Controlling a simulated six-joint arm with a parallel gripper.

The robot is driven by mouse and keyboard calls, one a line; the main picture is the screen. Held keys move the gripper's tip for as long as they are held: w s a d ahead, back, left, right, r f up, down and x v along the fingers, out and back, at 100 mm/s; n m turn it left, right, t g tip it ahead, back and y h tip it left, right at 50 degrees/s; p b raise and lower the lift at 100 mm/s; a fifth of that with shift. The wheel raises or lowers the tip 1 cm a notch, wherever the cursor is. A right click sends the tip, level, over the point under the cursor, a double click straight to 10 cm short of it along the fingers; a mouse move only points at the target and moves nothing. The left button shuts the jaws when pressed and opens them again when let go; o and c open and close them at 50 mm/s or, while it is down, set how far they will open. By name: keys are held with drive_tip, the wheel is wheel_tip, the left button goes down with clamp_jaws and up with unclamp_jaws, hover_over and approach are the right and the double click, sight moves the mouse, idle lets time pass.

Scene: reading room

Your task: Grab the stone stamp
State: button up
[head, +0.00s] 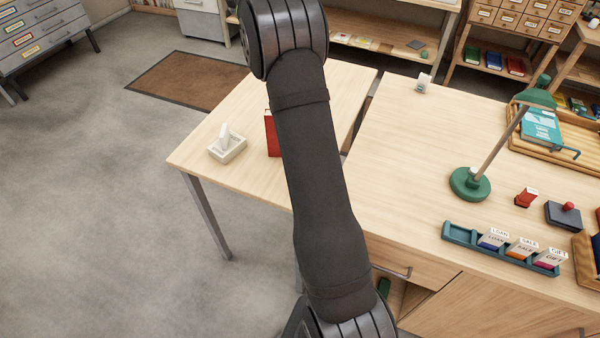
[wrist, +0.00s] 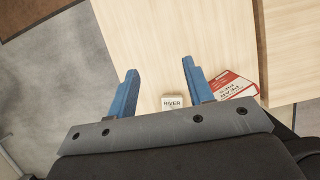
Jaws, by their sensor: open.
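My gripper (wrist: 159,68) shows in the wrist view with its two blue fingers apart and nothing held between the tips. A small pale block with dark lettering (wrist: 172,102) lies low between the fingers, its lower part hidden by the gripper's body. In the head view a pale block with a white upright piece (head: 227,148) stands on the left table, left of a red book. It seems to be the same thing, but I cannot tell for sure that it is the stone stamp. My gripper is out of the head view.
The red book (wrist: 237,86) lies close by the right finger; it also shows in the head view (head: 271,135), partly behind my arm. The right table holds a green lamp (head: 470,184), a rack with labelled pieces (head: 460,235) and a small pale item (head: 424,83). The left table's far part is clear.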

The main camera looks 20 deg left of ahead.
drive_tip(key=s+d+r+t+h, duration=0.1)
drive_tip(key=s+d+r+t, duration=0.1)
drive_tip(key=s, duration=0.9)
drive_tip(key=s+d+r+t+h, duration=0.1)
drive_tip(key=s+d+r, duration=0.15)
drive_tip(key=s, duration=0.85)
drive_tip(key=s+d+f+n+t+y, duration=0.1)
drive_tip(key=s+d+f+t+y, duration=0.15)
drive_tip(key=s+d, duration=0.7)
drive_tip(key=s+d+f+n+t+y, duration=0.1)
drive_tip(key=s+d+f+t, duration=0.25)
drive_tip(key=s+d, duration=0.55)
wheel_tip(320, 180, down, 20)
drive_tip(key=w+d, duration=0.1)
drive_tip(key=x, duration=1.2)
drive_tip(key=shift+w+d+f, duration=0.1)
drive_tip(key=shift+w+d, duration=0.05)
drive_tip(key=shift+d, duration=0.05)
drive_tip(key=shift+d+x, duration=0.15)
drive_tip(key=shift+x, duration=0.7)
drive_tip(key=shift+d+x, duration=0.15)
drive_tip(key=shift+x, duration=0.75)
drive_tip(key=shift+d+x, duration=0.2)
drive_tip(key=shift+x, duration=0.65)
drive_tip(key=shift+f, duration=0.15)
